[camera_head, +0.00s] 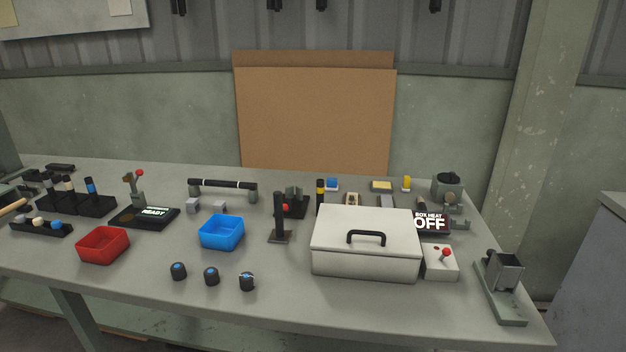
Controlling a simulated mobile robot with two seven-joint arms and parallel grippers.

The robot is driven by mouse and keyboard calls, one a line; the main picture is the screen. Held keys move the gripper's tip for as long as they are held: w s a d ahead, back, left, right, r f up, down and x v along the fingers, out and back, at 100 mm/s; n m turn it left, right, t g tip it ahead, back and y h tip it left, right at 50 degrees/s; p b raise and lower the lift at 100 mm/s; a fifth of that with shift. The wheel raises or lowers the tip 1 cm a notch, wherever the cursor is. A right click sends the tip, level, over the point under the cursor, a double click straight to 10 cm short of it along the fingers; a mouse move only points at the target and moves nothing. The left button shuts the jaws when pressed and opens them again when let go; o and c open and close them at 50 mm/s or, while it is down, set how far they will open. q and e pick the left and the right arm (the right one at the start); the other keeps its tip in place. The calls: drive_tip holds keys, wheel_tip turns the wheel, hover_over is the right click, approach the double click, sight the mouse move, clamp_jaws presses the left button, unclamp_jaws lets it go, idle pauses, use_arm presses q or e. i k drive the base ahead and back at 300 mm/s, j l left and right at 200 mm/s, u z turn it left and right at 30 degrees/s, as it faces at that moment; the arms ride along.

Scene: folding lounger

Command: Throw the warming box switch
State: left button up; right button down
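The warming box (366,242) is a white box with a closed lid and a black handle, standing on the right half of the workbench. Beside its right side sits a small white switch box (440,262) with a red-knobbed lever (446,252). Behind the switch box a dark display (430,222) reads "BOX HEAT OFF". Neither of my grippers shows in the head view.
The grey workbench (300,305) has a clear front strip. A metal fixture (502,275) stands right of the switch box. A blue bin (222,232), a red bin (103,245) and a black upright post (279,216) stand to the left. Several dark round knobs (211,276) lie in front.

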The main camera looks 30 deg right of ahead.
sight(446, 252)
drive_tip(key=z, duration=1.75)
